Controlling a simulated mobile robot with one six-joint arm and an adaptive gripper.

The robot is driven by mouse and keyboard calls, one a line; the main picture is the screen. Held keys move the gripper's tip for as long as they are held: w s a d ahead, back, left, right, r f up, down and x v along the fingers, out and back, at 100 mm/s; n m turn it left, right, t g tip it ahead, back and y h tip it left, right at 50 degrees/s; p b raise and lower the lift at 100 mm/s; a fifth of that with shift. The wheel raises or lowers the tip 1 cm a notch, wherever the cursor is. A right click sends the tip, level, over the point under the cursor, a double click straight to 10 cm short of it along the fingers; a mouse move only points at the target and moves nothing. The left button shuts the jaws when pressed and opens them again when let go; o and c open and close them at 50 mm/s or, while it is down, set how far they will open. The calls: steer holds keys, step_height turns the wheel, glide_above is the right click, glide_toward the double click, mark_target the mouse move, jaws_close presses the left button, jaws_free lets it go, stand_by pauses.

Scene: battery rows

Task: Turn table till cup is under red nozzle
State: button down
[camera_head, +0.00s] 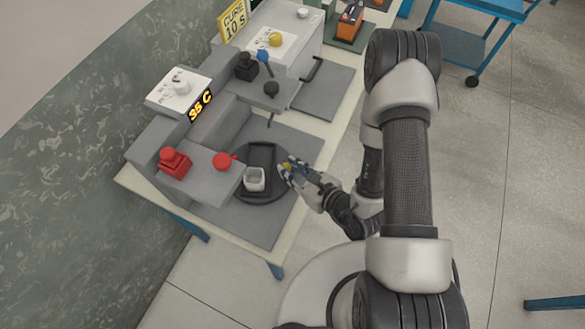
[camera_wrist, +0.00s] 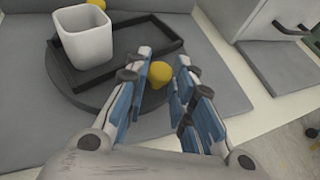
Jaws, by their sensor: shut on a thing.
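A white square cup (camera_head: 255,179) stands upright on a black tray on the dark round turntable (camera_head: 262,196). The cup also shows at the upper left of the wrist view (camera_wrist: 85,38). The red round nozzle part (camera_head: 223,160) sits on a grey overhanging arm, left of the cup; its underside is hidden. The cup is beside that arm, not under the red part. My gripper (camera_head: 290,170) is at the turntable's right rim. In the wrist view its fingers (camera_wrist: 161,66) are closed around a yellow peg (camera_wrist: 159,74) at the rim.
A red block (camera_head: 173,162) and a display reading 35 C (camera_head: 200,105) are on the left machine. A second station with a blue-topped part (camera_head: 263,57) stands farther back. Another yellow peg (camera_wrist: 97,3) shows behind the cup. A grey mat (camera_head: 250,226) surrounds the turntable.

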stand_by(0.3)
steer(key=c, duration=1.4)
jaws_free()
steer(key=shift+w, duration=0.1)
